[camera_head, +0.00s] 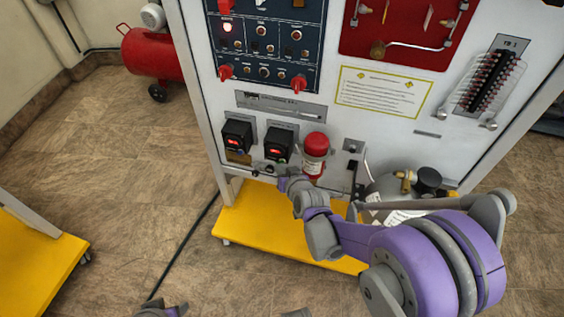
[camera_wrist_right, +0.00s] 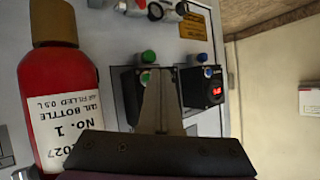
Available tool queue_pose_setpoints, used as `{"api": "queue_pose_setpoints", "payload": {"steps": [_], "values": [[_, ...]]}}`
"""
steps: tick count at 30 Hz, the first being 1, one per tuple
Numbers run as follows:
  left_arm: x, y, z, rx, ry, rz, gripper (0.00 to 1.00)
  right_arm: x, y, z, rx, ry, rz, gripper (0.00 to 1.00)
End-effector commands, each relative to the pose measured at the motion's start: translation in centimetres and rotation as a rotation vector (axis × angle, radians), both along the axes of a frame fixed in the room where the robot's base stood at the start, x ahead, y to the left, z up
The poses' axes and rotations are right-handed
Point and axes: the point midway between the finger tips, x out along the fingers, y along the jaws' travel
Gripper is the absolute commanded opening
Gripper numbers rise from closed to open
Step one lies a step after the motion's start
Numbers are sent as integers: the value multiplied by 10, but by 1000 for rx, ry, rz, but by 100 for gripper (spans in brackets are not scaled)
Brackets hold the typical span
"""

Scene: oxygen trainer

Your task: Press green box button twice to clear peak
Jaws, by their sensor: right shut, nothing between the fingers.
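Two black boxes with red displays sit side by side on the panel in the head view. The green box (camera_head: 278,145) is nearer the red bottle; in the wrist view, this box (camera_wrist_right: 131,98) has a green button (camera_wrist_right: 145,77) on its face and a green knob above it. The other box (camera_head: 236,138) also shows in the wrist view (camera_wrist_right: 200,88), with blue buttons. My right gripper (camera_head: 284,184) is shut and empty, below the green box; in the wrist view its fingers (camera_wrist_right: 159,72) partly cover that box. Contact is unclear.
A red bottle (camera_head: 315,148) stands close right of the green box and shows large in the wrist view (camera_wrist_right: 62,100). A grey cylinder (camera_head: 400,190) stands lower right, over the yellow base (camera_head: 265,225). Switches (camera_head: 262,40) fill the panel above. The floor at left is mostly clear.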

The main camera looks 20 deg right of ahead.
Motion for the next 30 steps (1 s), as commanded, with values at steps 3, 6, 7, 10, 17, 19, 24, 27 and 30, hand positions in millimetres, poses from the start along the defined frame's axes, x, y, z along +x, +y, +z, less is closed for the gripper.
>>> {"api": "queue_pose_setpoints", "payload": {"steps": [3,6,7,10,17,19,24,27,30], "values": [[0,0,-1,0,0,0,51,-5,3,0,0,0,1,0],[0,0,-1,0,0,0,51,-6,4,0,-1,0,0,0],[0,0,-1,0,0,0,51,-6,4,0,0,0,0,0],[0,0,-1,0,0,0,51,-6,4,0,0,0,0,0],[0,0,-1,0,0,0,51,-6,4,0,0,0,0,0],[0,0,-1,0,0,0,51,-5,3,0,1,0,0,0],[0,0,-1,0,0,0,51,-1,0,0,0,0,0,0],[0,0,-1,0,0,0,51,1,-1,0,1,0,0,0],[0,0,-1,0,0,0,51,1,-1,0,1,0,0,0]]}}
